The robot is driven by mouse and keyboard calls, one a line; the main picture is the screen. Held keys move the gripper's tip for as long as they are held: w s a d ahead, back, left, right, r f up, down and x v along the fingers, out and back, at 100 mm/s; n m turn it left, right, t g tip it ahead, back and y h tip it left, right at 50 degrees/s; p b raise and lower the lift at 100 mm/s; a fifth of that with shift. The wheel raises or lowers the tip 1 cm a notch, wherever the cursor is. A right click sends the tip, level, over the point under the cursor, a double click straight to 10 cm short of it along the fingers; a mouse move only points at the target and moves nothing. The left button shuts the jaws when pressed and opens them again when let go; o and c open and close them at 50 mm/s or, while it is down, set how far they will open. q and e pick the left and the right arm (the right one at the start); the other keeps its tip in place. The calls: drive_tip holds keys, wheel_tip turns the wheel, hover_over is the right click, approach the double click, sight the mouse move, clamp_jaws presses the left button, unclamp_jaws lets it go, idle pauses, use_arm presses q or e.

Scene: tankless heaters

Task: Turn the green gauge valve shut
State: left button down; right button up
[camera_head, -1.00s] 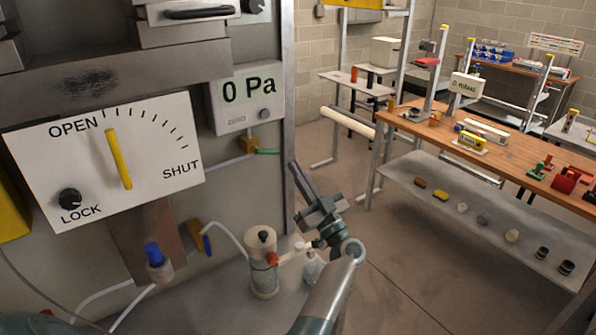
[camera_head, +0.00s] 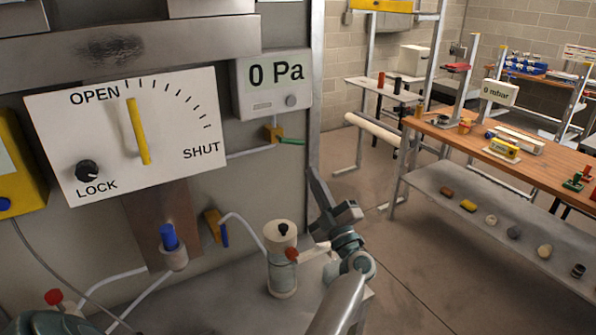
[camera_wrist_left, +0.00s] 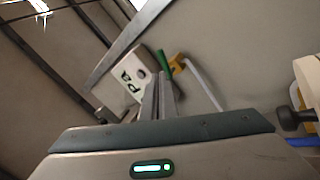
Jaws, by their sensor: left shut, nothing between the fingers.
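The green gauge valve has a green lever (camera_head: 291,142) on a small brass body (camera_head: 273,132), under the gauge reading 0 Pa (camera_head: 275,82). The lever points right and slightly down from the body. My left gripper (camera_head: 314,172) is shut and empty, its fingers pointing up, below and right of the lever. In the left wrist view the shut fingers (camera_wrist_left: 159,80) lie close to the green lever (camera_wrist_left: 163,62), with the brass body (camera_wrist_left: 178,66) just right of it. I cannot tell whether they touch. My right gripper is out of view.
A dial panel (camera_head: 130,135) with a yellow pointer hangs left of the gauge. A blue-handled valve (camera_head: 216,229) and a white-topped cylinder (camera_head: 282,262) with a red-tipped lever sit below. A metal post (camera_head: 315,110) stands right of the gauge; a workbench (camera_head: 470,140) is farther right.

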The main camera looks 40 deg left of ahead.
sight(292, 142)
use_arm(q)
drive_tip(key=s+f+n+t+b, duration=0.1)
drive_tip(key=f+n+b, duration=0.2)
drive_tip(key=n, duration=0.6)
drive_tip(key=s+f+n+t+h+b, duration=0.1)
drive_tip(key=s+f+n+t+b, duration=0.1)
drive_tip(key=f+n+b, duration=0.2)
drive_tip(key=a+n+b, duration=0.1)
drive_tip(key=n+b, duration=0.2)
drive_tip(key=n, duration=0.2)
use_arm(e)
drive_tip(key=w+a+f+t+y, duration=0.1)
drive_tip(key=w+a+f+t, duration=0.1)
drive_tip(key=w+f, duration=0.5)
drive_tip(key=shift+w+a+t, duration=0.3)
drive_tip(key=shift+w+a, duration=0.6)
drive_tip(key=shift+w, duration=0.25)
use_arm(q)
drive_tip(key=shift+h, duration=0.3)
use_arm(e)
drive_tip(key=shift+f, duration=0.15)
